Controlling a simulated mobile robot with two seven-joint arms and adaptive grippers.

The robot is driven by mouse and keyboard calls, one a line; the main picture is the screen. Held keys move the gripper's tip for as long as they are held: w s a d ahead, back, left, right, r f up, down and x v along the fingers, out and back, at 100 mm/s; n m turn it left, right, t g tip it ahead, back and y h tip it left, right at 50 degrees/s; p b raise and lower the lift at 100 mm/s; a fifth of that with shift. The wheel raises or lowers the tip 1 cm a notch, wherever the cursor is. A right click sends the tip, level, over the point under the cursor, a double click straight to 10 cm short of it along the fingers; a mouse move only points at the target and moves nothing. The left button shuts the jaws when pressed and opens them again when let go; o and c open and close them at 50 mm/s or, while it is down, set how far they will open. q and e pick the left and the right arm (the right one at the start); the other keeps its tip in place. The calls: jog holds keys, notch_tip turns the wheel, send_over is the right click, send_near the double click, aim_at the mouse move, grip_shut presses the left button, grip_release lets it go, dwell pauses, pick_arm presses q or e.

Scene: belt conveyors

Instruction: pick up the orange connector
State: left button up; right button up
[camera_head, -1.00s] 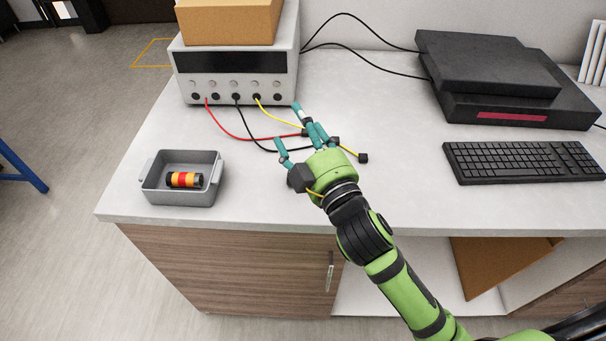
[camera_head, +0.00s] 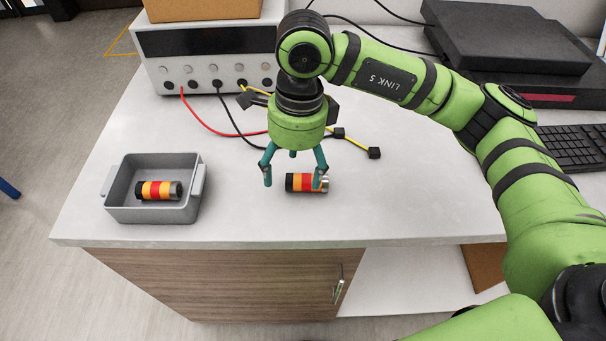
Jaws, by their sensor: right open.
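An orange connector (camera_head: 299,183), a short cylinder with orange, red and black bands and a silver right end, lies on its side on the white table. My right gripper (camera_head: 293,180) points down over it with its three teal fingers spread open. One fingertip overlaps the connector's right part in the picture; I cannot tell whether it touches. The gripper holds nothing. A second, similar banded connector (camera_head: 158,190) lies in the grey bin (camera_head: 150,216) at the left. My left gripper is not in view.
A power supply (camera_head: 205,42) with red, black and yellow cables stands behind my gripper, a cardboard box (camera_head: 205,9) on top. The cable ends lie near the gripper. A black device (camera_head: 510,35) and keyboard (camera_head: 570,148) are at the right. The table between bin and connector is clear.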

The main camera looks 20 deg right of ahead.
aim_at(307, 181)
jog(key=shift+w+d+r+h, duration=0.1)
jog(key=shift+w+d+h, duration=0.15)
jog(key=shift+d, duration=0.25)
jog(key=shift+w+d+r+h, duration=0.1)
jog(key=shift+w+d+h, duration=0.15)
jog(key=shift+d, duration=0.2)
jog(key=shift+d+f, duration=0.25)
jog(key=f+p, duration=0.2)
jog(key=f, duration=0.1)
jog(key=f+p, duration=0.1)
jog(key=f, duration=0.1)
jog(key=shift+s+d+f+p, duration=0.15)
jog(key=shift+d+p, duration=0.1)
jog(key=shift+p, duration=0.15)
jog(key=shift+f, duration=0.5)
jog(key=c, duration=1.3)
